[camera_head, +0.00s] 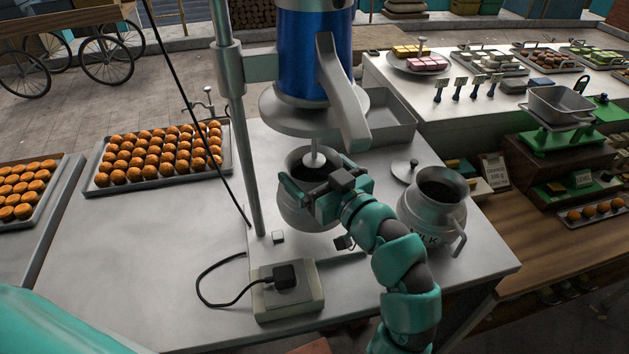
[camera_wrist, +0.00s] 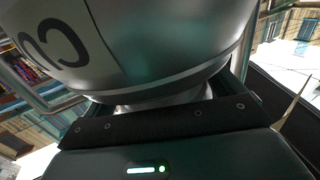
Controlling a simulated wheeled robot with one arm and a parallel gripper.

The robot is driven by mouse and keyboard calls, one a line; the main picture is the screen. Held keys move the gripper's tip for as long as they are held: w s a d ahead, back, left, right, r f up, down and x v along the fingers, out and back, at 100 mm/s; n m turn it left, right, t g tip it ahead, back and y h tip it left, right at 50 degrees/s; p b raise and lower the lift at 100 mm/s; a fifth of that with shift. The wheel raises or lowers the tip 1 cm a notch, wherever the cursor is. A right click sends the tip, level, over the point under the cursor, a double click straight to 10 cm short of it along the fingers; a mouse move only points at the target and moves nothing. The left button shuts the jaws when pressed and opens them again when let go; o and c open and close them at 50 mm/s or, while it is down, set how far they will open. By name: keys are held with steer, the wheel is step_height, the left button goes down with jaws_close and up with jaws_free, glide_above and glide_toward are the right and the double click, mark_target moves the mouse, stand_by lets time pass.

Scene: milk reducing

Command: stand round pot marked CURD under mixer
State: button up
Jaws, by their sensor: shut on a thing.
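The round metal pot marked CURD (camera_head: 297,212) is below the blue mixer (camera_head: 302,60), partly hidden by my gripper. The mixer's pale shaft (camera_head: 314,157) reaches down to the pot's open mouth. My gripper (camera_head: 318,188) is shut on the pot at its neck. The pot looks upright. Whether its bottom rests on the mixer's base plate (camera_head: 292,255) I cannot tell.
A metal can (camera_head: 432,212) with a handle, its label partly read as "LK", stands just right of my arm, a lid (camera_head: 403,170) beside it. The mixer's post (camera_head: 238,130) rises left of the pot. A switch box (camera_head: 287,292) with a cord is in front. A tray of sweets (camera_head: 95,190) lies left.

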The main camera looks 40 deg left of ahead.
mark_target(302, 172)
step_height(302, 172, down, 3)
steer(key=shift+r+p, duration=0.15)
steer(key=shift+p, duration=0.45)
steer(key=shift+f, duration=0.3)
steer(key=shift+f, duration=0.2)
steer(key=o, duration=1.7)
